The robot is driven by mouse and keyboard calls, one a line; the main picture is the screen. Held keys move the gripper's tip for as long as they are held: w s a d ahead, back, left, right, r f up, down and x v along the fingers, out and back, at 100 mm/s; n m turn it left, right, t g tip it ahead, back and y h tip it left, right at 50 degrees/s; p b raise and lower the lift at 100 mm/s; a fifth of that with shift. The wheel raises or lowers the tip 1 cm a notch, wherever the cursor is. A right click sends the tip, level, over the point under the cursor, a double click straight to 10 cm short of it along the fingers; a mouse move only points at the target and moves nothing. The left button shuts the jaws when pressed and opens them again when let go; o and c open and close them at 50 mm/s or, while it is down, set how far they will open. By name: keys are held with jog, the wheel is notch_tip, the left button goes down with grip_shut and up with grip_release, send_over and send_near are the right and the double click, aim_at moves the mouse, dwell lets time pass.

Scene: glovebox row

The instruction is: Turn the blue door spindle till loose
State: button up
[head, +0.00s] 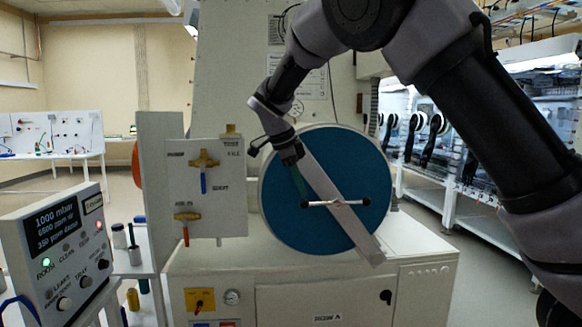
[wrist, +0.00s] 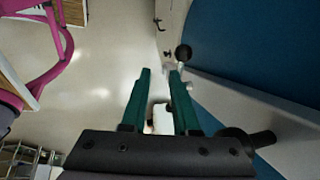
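The round blue door (head: 290,217) stands upright on the front of the white chamber in the head view. A pale bar (head: 352,226) crosses it diagonally. The door spindle (head: 337,203) sits near the middle of this bar, with a thin, nearly level metal handle with dark ends. My gripper (head: 301,192) hangs in front of the door, left of the spindle and near the handle's left end. In the wrist view, the green fingers of my gripper (wrist: 160,72) stand apart. A black knob (wrist: 183,53) on a metal stem shows beside the right fingertip; whether they touch is unclear.
A valve panel (head: 204,217) with blue and red levers is left of the door. A grey display box (head: 60,250) stands at the front left. Glovebox benches (head: 470,150) line the right side. Open floor (head: 105,185) shows behind the left bench. A pink frame (wrist: 58,60) shows in the wrist view.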

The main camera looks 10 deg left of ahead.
aim_at(336, 203)
jog(key=shift+a+v, duration=0.15)
jog(key=shift+v, duration=1.3)
jog(key=shift+a+v, duration=0.15)
jog(key=shift+v, duration=1.35)
jog(key=shift+f, duration=0.1)
jog(key=c, duration=0.4)
jog(key=shift+w+d+n, duration=0.25)
jog(key=shift+d+n, duration=0.1)
jog(key=shift+n, duration=0.15)
grip_shut()
jog(key=w+d+r+n+t+y, duration=0.25)
jog(key=d+n+y, duration=0.3)
jog(key=n, duration=1.25)
jog(key=shift+t, duration=0.35)
jog(key=x, duration=0.9)
jog(key=shift+w+d+f, duration=0.15)
jog(key=shift+d+f, duration=0.2)
jog(key=shift+f, duration=0.05)
jog(key=shift+s+f, duration=0.2)
jog(key=shift+f, duration=0.3)
jog(key=shift+s+f, duration=0.2)
jog(key=shift+f, duration=0.35)
jog(key=shift+s+f, duration=0.1)
jog(key=shift+f, duration=0.5)
